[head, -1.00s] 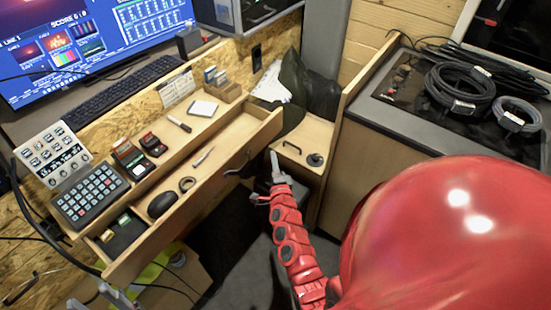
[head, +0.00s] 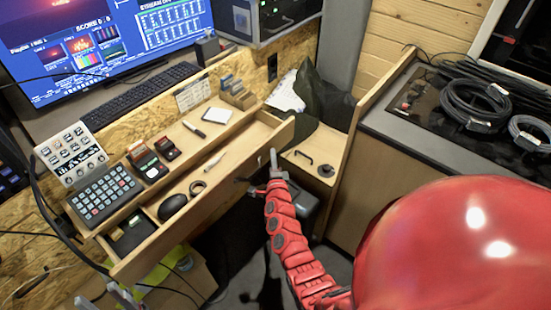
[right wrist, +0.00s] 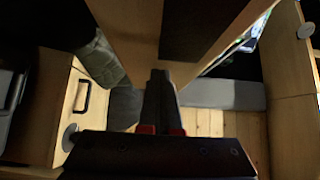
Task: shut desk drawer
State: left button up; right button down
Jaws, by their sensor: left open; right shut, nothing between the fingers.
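The desk drawer is pulled out, and its wooden front panel (head: 205,207) runs diagonally across the head view. A dark handle shows on the front, partly hidden. Inside lie a black mouse (head: 172,207), a tape ring (head: 198,188) and a pen (head: 214,161). My right gripper (head: 274,160) is shut and empty, just outside the front near its right end. In the right wrist view its fingers (right wrist: 158,85) point at a wooden panel with a dark strip; I cannot tell whether they touch it. My left gripper (head: 104,294) is open and empty at the bottom left, below the drawer's left end.
A keypad (head: 103,194) and card readers sit on the desk ledge behind the drawer. A low wooden cabinet (head: 312,160) stands right of the drawer. A counter with coiled cables (head: 475,104) is further right. A cardboard box with yellow material lies below the drawer.

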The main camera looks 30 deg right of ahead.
aim_at(247, 145)
jog(key=w+a+b, duration=0.1)
jog(key=w, duration=0.3)
jog(key=w+a+b, duration=0.2)
jog(key=w, duration=0.2)
jog(key=w+a+b, duration=0.1)
jog(key=w+b, duration=0.1)
jog(key=w, duration=0.2)
jog(key=shift+a, duration=0.2)
jog(key=shift+w+a+r, duration=0.1)
jog(key=shift+w, duration=0.1)
jog(key=shift+r, duration=0.1)
jog(key=shift+r, duration=0.1)
